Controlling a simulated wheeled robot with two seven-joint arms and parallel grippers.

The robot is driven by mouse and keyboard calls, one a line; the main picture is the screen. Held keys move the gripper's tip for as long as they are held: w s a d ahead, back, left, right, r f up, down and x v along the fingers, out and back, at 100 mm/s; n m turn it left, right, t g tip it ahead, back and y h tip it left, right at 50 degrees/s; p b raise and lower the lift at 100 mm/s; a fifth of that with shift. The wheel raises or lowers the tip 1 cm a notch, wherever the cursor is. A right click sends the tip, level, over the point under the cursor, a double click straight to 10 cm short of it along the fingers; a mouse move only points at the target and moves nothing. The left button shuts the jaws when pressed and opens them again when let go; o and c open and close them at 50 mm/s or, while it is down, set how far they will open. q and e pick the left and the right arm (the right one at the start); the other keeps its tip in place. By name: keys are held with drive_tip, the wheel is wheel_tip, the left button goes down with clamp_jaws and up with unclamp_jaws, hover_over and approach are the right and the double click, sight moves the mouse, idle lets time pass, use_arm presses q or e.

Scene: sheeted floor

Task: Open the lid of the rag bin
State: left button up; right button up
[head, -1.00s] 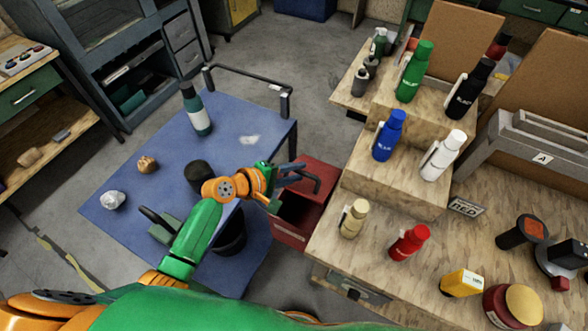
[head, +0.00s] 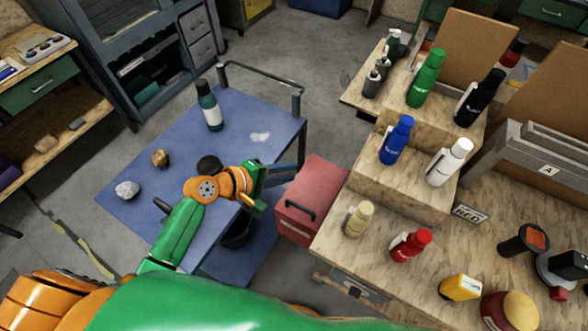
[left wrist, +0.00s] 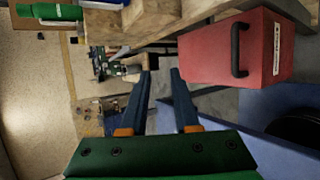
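The rag bin appears to be the red box (head: 322,178) between the blue trolley and the wooden bench. Its lid looks down, with no dark opening showing, and a black handle (head: 299,211) is on its near side. The red box (left wrist: 215,52) and its black handle (left wrist: 236,50) also show at the upper right of the left wrist view. My left gripper (head: 298,170) is at the box's left, apart from the handle. In the left wrist view its two fingers (left wrist: 160,72) are spread with nothing between them. My right gripper is not in view.
The blue trolley (head: 170,200) lies under my left arm, with a green bottle (head: 209,106), a crumpled white lump (head: 127,190) and a brown lump (head: 160,158) on it. The wooden bench (head: 400,285) with several bottles stands close at the box's right.

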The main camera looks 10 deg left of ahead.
use_arm(q)
drive_tip(key=v, duration=0.2)
drive_tip(key=shift+s+a+r, duration=0.15)
drive_tip(key=shift+a+r, duration=0.05)
drive_tip(key=shift+r, duration=0.25)
